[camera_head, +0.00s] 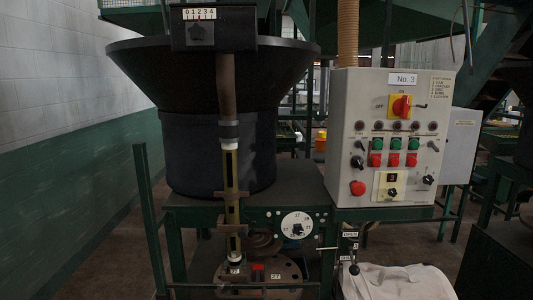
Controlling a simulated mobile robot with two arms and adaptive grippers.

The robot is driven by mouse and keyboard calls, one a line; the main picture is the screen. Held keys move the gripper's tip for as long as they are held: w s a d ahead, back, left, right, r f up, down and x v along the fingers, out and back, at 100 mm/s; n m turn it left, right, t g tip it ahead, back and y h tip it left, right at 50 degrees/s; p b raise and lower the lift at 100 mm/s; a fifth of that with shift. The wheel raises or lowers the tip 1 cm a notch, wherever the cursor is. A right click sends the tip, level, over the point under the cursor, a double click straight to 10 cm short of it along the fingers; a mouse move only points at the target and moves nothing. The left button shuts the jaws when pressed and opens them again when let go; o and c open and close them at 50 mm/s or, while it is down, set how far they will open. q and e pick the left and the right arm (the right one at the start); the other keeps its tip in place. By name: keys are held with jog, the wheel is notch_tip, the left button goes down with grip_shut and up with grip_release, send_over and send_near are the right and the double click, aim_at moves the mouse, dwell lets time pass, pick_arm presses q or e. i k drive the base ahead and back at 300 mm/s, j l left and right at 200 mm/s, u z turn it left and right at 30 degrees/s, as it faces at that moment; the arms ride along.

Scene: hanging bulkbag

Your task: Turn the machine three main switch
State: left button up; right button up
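The control box (345,95) of machine three is light grey and carries a "No. 3" label. Its main switch (400,106) is a red rotary handle on a yellow plate, near the top middle of the box front. The exact angle of the handle is too small to tell. Nothing touches or covers the switch. Neither of my grippers shows in the head view.
Below the switch are several green and red push buttons (394,143), black knobs and a red mushroom button (357,188). A dark hopper (215,130) stands left of the box. A white bag (405,284) sits below. Open floor lies left.

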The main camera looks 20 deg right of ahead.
aim_at(401, 108)
jog(key=z, duration=1.25)
